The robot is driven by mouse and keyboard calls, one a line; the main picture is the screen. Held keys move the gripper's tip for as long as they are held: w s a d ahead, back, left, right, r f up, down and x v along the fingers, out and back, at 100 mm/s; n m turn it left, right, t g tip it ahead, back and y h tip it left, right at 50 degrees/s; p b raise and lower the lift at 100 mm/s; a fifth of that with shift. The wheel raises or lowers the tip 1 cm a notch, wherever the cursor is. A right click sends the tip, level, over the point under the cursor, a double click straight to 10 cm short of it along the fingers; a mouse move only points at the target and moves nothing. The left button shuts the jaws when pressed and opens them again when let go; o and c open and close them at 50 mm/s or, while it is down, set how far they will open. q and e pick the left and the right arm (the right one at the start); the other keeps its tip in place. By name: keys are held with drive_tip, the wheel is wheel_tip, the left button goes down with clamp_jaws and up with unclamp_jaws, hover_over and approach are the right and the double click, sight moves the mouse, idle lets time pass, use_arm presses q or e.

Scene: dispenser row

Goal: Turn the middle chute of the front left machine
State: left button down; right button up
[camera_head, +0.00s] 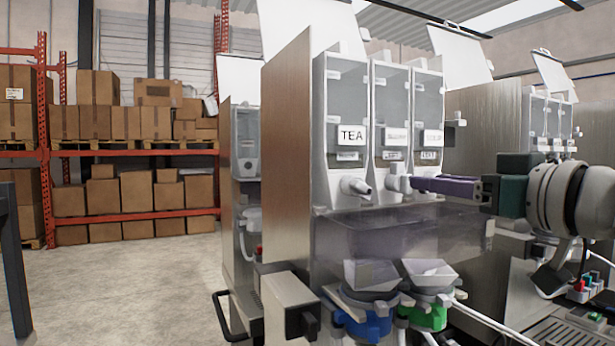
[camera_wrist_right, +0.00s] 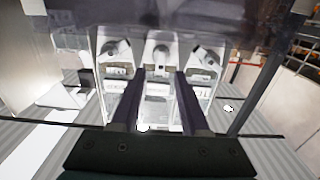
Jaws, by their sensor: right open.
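The front left machine (camera_head: 288,150) has three clear canisters side by side, the left one labelled TEA. Its middle chute (camera_head: 398,180) is a white spout below the middle canister; the left chute (camera_head: 356,186) is beside it. The right chute is hidden behind my gripper in the head view. My right gripper (camera_head: 415,184), with purple fingers, reaches in from the right, tips close to the middle chute. In the upside-down right wrist view, the open fingers (camera_wrist_right: 158,76) are apart, with the middle chute (camera_wrist_right: 161,57) between and just beyond the tips. Contact cannot be told. My left gripper is not in view.
A smoky clear panel (camera_head: 390,233) lies below the chutes, above blue (camera_head: 368,325) and green (camera_head: 430,318) parts. Another machine (camera_head: 490,125) stands to the right. Shelves with cardboard boxes (camera_head: 98,88) are at the back left; the floor (camera_head: 130,290) there is clear.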

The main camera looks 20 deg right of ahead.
sight(406, 179)
drive_tip(key=shift+w+a+p, duration=0.15)
drive_tip(key=shift+w+p, duration=0.3)
drive_tip(key=shift+w, duration=1.15)
drive_tip(key=shift+w+a+p, duration=0.15)
drive_tip(key=shift+w+p, duration=0.25)
drive_tip(key=shift+w, duration=1.15)
drive_tip(key=shift+c, duration=0.2)
clamp_jaws()
